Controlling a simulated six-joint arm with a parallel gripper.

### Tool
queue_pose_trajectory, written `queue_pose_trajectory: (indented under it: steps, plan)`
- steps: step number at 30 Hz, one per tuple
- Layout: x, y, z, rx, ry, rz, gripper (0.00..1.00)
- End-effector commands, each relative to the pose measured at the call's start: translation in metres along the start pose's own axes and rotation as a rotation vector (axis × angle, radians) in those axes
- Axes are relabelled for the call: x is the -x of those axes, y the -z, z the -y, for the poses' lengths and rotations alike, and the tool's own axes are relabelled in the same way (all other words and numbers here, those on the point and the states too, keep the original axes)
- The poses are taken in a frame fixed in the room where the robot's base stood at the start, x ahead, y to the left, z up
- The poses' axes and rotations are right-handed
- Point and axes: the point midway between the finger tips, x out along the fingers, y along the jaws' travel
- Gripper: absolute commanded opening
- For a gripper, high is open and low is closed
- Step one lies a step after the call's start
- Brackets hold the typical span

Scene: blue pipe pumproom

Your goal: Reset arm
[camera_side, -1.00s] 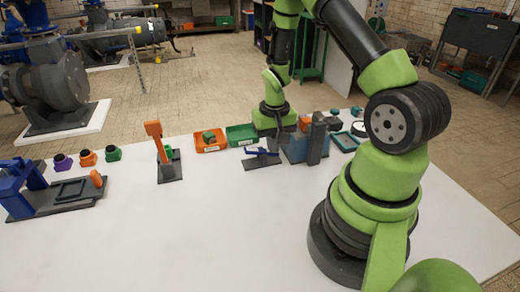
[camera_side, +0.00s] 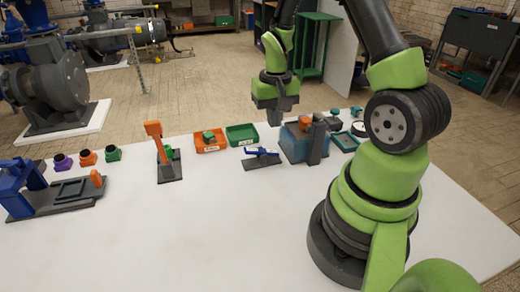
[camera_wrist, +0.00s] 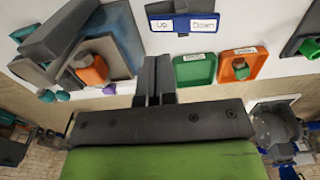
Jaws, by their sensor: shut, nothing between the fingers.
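My gripper (camera_side: 277,117) hangs above the far edge of the white table (camera_side: 220,220), pointing down, over the area between the green tray and the blue-grey block. In the wrist view my gripper (camera_wrist: 154,62) shows its two dark fingers side by side, closed, with nothing held. The blue lever on a dark plate (camera_side: 262,154) lies on the table in front of the gripper. In the wrist view it is a blue part with "Up" and "Down" labels (camera_wrist: 181,22). The gripper is clear of everything around it.
A green tray (camera_side: 242,126) and an orange tray (camera_side: 222,147) holding a green piece stand left of the gripper. A blue-grey block (camera_side: 293,147) with an orange piece (camera_side: 304,122) stands to the right. An orange lever stand (camera_side: 154,129) is further left. The table's front is bare.

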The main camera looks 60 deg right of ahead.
Motion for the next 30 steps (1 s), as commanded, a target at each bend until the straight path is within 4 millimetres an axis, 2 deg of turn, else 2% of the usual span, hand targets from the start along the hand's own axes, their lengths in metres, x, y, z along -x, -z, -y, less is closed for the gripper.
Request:
queue_pose_trajectory:
  steps: [4,14,17,20,23,27,30]
  plan:
    - [0.010,0.000,0.000,0.001,0.001,-0.002,0.00]
    - [0.012,0.000,0.000,0.001,0.001,-0.001,0.00]
    - [0.021,-0.002,0.005,0.012,0.008,-0.020,0.00]
    - [0.046,-0.008,0.018,0.041,0.031,-0.067,0.00]
    - [0.082,-0.024,0.035,0.085,0.072,-0.133,0.00]
    - [0.129,-0.058,0.054,0.160,0.150,-0.225,0.00]
    - [0.156,-0.088,0.062,0.214,0.216,-0.283,0.00]
